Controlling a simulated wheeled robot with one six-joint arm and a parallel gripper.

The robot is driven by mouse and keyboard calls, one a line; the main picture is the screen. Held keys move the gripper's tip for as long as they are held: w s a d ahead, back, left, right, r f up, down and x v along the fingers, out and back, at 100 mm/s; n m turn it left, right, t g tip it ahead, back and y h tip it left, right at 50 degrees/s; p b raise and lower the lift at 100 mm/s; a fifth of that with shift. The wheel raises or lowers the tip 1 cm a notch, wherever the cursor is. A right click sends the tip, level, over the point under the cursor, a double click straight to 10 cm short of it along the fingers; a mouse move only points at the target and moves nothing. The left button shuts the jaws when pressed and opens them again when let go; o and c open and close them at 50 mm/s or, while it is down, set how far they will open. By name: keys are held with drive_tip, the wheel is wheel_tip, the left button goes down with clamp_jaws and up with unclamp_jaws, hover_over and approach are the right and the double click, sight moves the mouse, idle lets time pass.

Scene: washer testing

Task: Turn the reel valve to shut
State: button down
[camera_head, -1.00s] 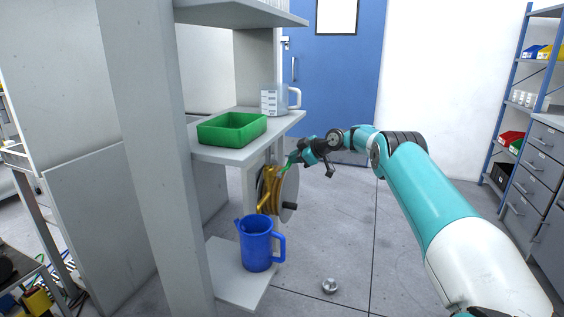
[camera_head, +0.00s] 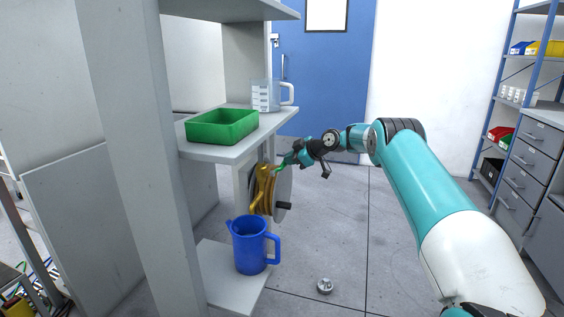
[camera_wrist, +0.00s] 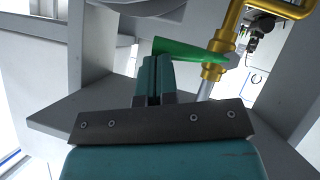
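The reel valve has a green lever (camera_wrist: 190,48) on a brass pipe fitting (camera_wrist: 214,62) in the wrist view. In the head view the green lever (camera_head: 279,168) is a small sliver by the hose reel (camera_head: 265,190), below the shelf. My gripper (camera_wrist: 157,60) has its two teal fingers close together, with only a thin dark line between them. The fingertips are right at the lever's wide end, which shows just beyond them. I cannot tell whether they touch. In the head view my gripper (camera_head: 284,162) is beside the reel's upper right.
A green bin (camera_head: 222,126) and a clear measuring jug (camera_head: 266,95) stand on the shelf above the reel. A blue pitcher (camera_head: 250,243) stands on the low shelf below. A small metal object (camera_head: 325,286) lies on the floor. Floor to the right is open.

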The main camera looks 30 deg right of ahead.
drive_tip(key=shift+w+a+r, duration=0.1)
drive_tip(key=shift+a, duration=0.25)
